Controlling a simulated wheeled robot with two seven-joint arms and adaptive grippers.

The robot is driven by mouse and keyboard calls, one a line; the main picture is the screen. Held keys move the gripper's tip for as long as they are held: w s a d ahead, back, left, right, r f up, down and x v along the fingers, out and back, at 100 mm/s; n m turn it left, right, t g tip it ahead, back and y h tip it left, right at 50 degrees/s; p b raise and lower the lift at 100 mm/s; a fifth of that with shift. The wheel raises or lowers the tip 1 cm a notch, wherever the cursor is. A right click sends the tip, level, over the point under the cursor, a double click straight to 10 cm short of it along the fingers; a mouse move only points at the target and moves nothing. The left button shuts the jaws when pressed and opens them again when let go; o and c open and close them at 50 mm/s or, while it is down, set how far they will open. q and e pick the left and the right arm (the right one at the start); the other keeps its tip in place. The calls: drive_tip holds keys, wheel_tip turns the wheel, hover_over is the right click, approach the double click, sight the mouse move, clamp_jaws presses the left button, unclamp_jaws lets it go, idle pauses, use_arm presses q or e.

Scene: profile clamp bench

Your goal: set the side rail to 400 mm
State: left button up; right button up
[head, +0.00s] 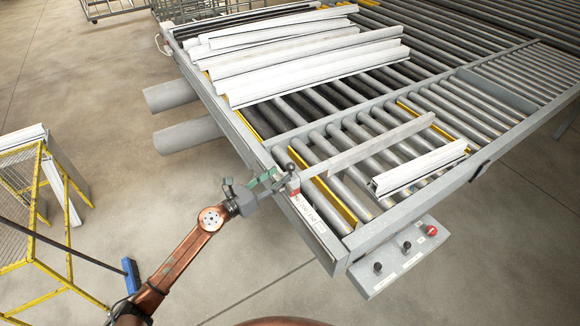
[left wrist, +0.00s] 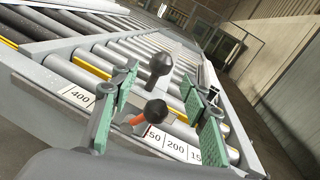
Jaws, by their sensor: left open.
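The side rail (head: 370,147) is a long grey bar lying across the rollers. Its near end meets a red-marked clamp (head: 293,187) with a dark ball knob (head: 290,168) on the bench's edge. The white scale (head: 318,216) runs along that edge. In the left wrist view, the scale (left wrist: 176,145) shows 400 at left and 200 to the right, and the red pointer (left wrist: 137,119) lies between 400 and a partly hidden number ending in 50. My left gripper (head: 264,182) is open, its green fingers on either side of two dark knobs (left wrist: 159,65), with no visible grip.
A white profile (head: 420,168) lies on the rollers right of the rail. Several white profiles (head: 305,65) lie at the back left. A control box (head: 395,258) hangs from the near edge. A yellow frame (head: 40,215) stands on the floor at left.

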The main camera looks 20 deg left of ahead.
sight(291, 167)
use_arm(q)
drive_tip(key=x, duration=0.6)
drive_tip(key=shift+w+d+p, duration=0.1)
drive_tip(key=shift+w+p, duration=0.15)
drive_tip(key=shift+p, duration=0.15)
drive_tip(key=shift+c, duration=0.6)
clamp_jaws()
